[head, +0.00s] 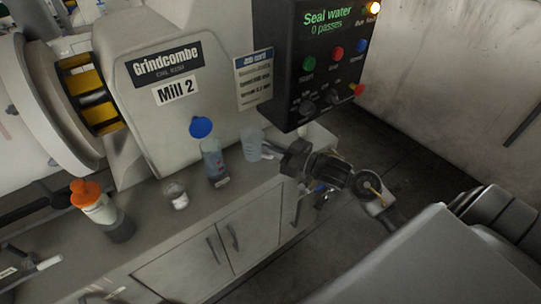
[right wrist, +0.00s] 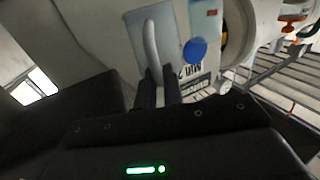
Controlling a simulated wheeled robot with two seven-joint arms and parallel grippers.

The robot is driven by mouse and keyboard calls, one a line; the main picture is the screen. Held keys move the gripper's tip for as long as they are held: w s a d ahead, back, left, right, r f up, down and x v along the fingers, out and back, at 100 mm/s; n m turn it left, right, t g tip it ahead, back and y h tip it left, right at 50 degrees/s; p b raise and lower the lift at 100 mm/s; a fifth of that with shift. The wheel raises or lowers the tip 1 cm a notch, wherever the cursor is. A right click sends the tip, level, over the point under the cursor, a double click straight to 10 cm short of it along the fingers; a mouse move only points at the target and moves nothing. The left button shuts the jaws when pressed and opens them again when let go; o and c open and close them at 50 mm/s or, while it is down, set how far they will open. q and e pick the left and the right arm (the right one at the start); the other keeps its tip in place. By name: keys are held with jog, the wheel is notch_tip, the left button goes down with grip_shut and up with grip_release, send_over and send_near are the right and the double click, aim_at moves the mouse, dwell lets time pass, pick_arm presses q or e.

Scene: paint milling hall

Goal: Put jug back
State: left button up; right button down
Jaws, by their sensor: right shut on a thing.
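The jug (head: 251,145) is pale and translucent, at the right end of the bench, close to the mill's front. My right gripper (head: 271,148) comes in from the right and is shut on the jug's handle. In the right wrist view the jug (right wrist: 137,43) is ahead of the fingers (right wrist: 160,88), its pale handle (right wrist: 150,45) between them. The jug looks roughly upright in the head view; I cannot tell whether its base touches the bench. My left gripper is not in view.
A clear container with bluish liquid (head: 213,165) stands left of the jug, with a small cup (head: 175,194) further left. The mill (head: 190,110) and control panel (head: 310,75) rise behind the bench (head: 150,232).

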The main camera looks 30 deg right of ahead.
jog(key=w+f, duration=0.1)
jog(key=f, duration=0.1)
jog(key=w+d+f, duration=0.1)
jog(key=f, duration=0.2)
jog(key=w+d+f+p, duration=0.1)
jog(key=f, duration=0.1)
jog(key=shift+w+f, duration=0.15)
jog(key=shift+w, duration=0.05)
jog(key=shift+a+f, duration=0.1)
jog(key=shift+f, duration=0.25)
jog(key=shift+f, duration=0.1)
jog(key=c, duration=1.5)
grip_release()
